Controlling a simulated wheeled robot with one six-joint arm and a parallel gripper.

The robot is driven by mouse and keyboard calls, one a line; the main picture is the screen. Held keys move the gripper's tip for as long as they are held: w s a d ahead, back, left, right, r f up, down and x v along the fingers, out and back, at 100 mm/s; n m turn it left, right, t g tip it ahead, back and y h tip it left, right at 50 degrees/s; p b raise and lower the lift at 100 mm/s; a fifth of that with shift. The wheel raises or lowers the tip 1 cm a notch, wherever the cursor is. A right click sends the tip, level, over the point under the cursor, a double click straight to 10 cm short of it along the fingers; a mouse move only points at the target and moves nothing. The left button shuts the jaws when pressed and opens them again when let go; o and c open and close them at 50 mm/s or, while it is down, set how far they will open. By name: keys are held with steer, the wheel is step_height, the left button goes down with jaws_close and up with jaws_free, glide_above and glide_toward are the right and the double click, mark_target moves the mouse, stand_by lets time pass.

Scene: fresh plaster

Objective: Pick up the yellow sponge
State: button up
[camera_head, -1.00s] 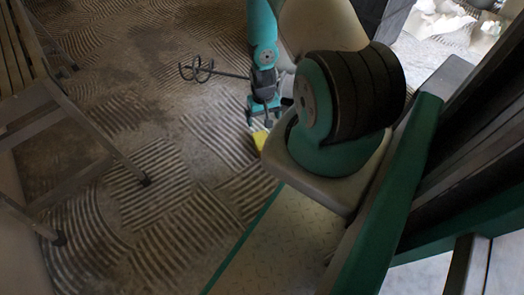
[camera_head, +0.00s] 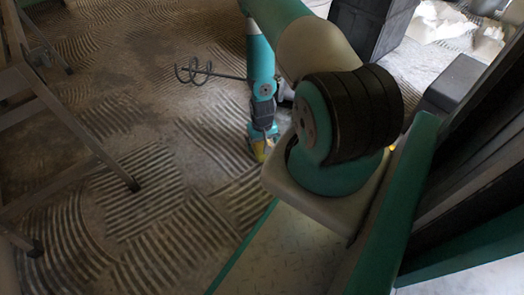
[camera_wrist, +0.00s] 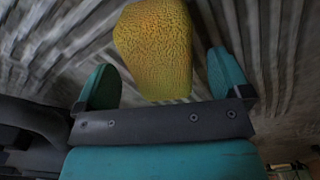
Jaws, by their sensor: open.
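The yellow sponge (camera_wrist: 153,45) lies on the ridged plaster floor and shows large in the wrist view. My gripper is open and holds nothing. In the head view my gripper (camera_head: 259,148) is low at the floor, over the sponge. Only a small yellow patch of the sponge (camera_head: 260,156) shows there; my gripper and arm hide the rest.
A dark mixing paddle (camera_head: 195,71) with a spiral end is just left of my forearm. A ladder-like frame (camera_head: 75,125) stands at the left. Black stacked boxes (camera_head: 368,25) stand at the top right. The combed floor between ladder and gripper is clear.

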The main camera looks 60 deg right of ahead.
mark_target(262, 147)
step_height(262, 147, down, 3)
steer(key=shift+w+f+b, duration=0.1)
steer(key=shift+f+b, duration=0.1)
steer(key=shift+b, duration=0.75)
steer(key=shift+r, duration=0.1)
steer(key=c, duration=1.1)
steer(key=shift+o, duration=0.2)
steer(key=shift+r, duration=0.15)
step_height(262, 147, up, 20)
steer(key=p, duration=1.1)
steer(key=shift+p, duration=0.4)
